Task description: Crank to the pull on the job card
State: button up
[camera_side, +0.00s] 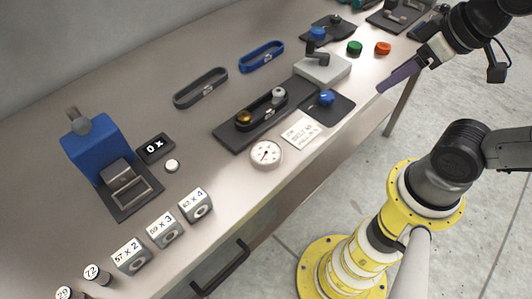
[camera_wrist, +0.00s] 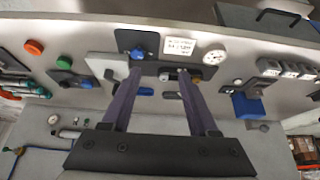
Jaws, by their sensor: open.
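The white job card (camera_side: 301,133) lies near the bench's front edge; its small print is not readable, and it also shows in the wrist view (camera_wrist: 181,45). Beside it is a round white dial gauge (camera_side: 266,153) with a needle. A blue-knobbed crank (camera_side: 327,98) sits on a dark plate to the card's right. Behind the card, a dark belt loops around a brass pulley (camera_side: 244,117) and a grey pulley (camera_side: 279,93) on a black base. My gripper (camera_wrist: 160,72) has purple fingers, open and empty, spread above the bench. In the side view it is at upper right, apart from the crank.
Green (camera_side: 354,48) and red (camera_side: 383,48) buttons are nearby. Loose black (camera_side: 201,88) and blue (camera_side: 262,57) belts lie behind. A blue machine (camera_side: 98,143) and labelled blocks (camera_side: 164,230) occupy the left.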

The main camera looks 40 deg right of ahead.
dwell(0.3)
jog(key=w+r+t, duration=0.1)
jog(key=w+r, duration=0.3)
jog(key=w, duration=0.1)
jog(key=m+g, duration=0.2)
send_over(312, 39)
jog(key=s, duration=0.5)
notch_tip(312, 39, down, 4)
jog(key=shift+h, duration=0.4)
jog(key=x, duration=0.9)
jog(key=a+x, duration=0.1)
jog(key=x, duration=0.3)
jog(key=shift+f, duration=0.25)
grip_shut()
